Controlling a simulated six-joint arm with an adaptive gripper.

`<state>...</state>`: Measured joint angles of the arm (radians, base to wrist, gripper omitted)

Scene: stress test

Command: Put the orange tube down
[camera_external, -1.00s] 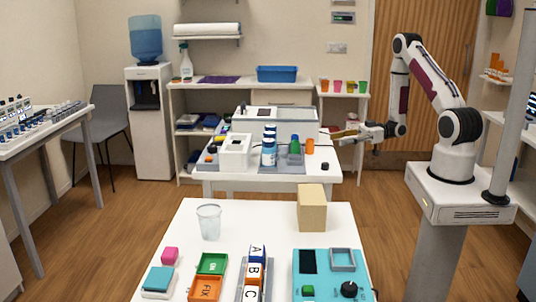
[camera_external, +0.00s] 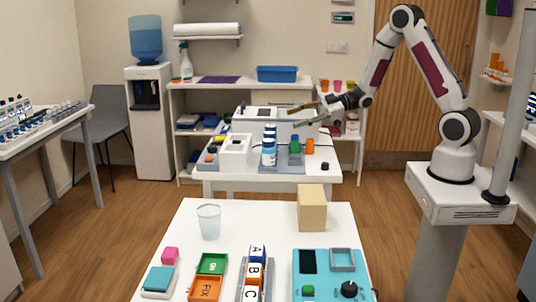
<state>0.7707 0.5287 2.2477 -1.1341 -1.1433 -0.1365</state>
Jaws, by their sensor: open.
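The orange tube (camera_external: 310,146) stands upright on the back table, at the right of the grey mat (camera_external: 282,168), beside a green bottle (camera_external: 295,144). My gripper (camera_external: 305,114) is above the tube and the bottles, pointing left, with its fingers spread and nothing visible between them. It is apart from the tube. Whether the tube sits on the mat or in a holder is too small to tell.
Blue-and-white bottles (camera_external: 269,150) stand left of the green one. A white box (camera_external: 236,150) is farther left, and a large grey-white machine (camera_external: 250,122) is behind. A small dark object (camera_external: 325,166) lies right of the mat. The front table holds a clear cup (camera_external: 209,222) and a tan block (camera_external: 312,208).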

